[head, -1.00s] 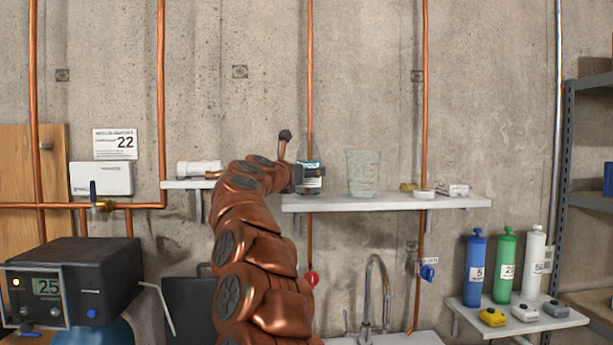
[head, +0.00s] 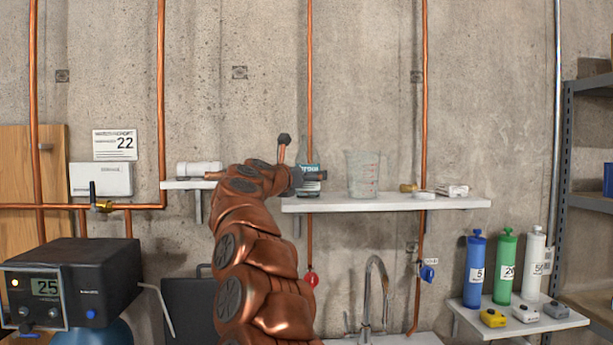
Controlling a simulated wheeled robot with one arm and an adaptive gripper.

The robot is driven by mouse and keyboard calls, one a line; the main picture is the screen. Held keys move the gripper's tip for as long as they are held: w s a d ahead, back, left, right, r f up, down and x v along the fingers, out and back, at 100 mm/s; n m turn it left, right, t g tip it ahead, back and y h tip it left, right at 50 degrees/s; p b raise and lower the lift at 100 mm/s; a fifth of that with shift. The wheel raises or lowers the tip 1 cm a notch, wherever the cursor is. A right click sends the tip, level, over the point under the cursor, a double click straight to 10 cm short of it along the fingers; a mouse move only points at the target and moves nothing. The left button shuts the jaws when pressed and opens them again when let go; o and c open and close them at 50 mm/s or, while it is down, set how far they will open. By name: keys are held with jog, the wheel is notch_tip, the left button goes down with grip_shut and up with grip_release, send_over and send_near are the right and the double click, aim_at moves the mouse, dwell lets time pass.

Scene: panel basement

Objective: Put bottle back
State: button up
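A clear bottle (head: 309,171) with a teal label is upright at the left end of the long white wall shelf (head: 380,203) in the head view. Its base is at the level of the shelf top; I cannot tell whether it rests on it. My copper-coloured arm reaches up from below. My dark gripper (head: 298,179) is at the bottle's left side, mostly hidden behind the arm's last link. I cannot see both fingers or whether they grip the bottle.
A clear measuring jug (head: 364,175) stands right of the bottle, with small items beyond it. A copper pipe (head: 310,70) runs up the wall behind the bottle. A smaller shelf (head: 187,185) with a white cylinder is at left. A faucet (head: 378,285) is below.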

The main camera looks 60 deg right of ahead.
jog(key=shift+r, duration=0.2)
jog(key=shift+a+f, duration=0.2)
jog(key=shift+a, duration=0.15)
jog(key=a+b, duration=0.4)
jog(key=a, duration=0.7)
jog(key=shift+s+a+b, duration=0.15)
jog(key=shift+s+b, duration=0.15)
jog(key=shift+r, duration=0.15)
